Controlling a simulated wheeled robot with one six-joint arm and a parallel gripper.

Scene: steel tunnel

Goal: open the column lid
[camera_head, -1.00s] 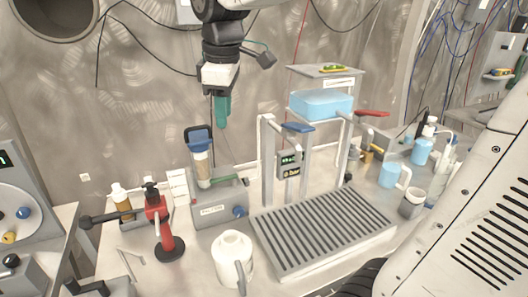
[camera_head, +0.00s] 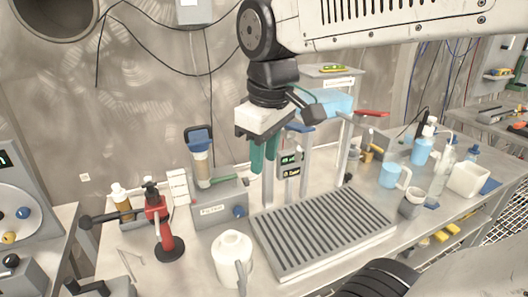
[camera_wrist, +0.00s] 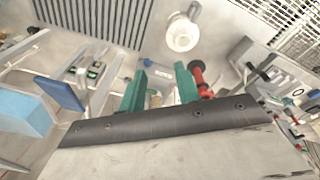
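The column (camera_head: 201,165) is a clear tube with tan filling, upright in a grey holder (camera_head: 220,208) left of centre in the head view. Its blue lid (camera_head: 198,138) sits on top and looks closed, with a dark loop behind it. My gripper (camera_head: 262,174) points down, to the right of the column and apart from it, with its green fingertips at about the tube's height in the picture. In the wrist view my gripper (camera_wrist: 160,88) shows two green fingers spread with nothing between them. I cannot clearly make out the blue lid in the wrist view.
A drip tray (camera_head: 320,228) and a stand with a blue lever (camera_head: 298,128) and light blue container (camera_head: 330,102) lie to the right. A white jug (camera_head: 231,257) is in front. A red-and-black tool (camera_head: 160,210) and an amber bottle (camera_head: 121,200) stand left.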

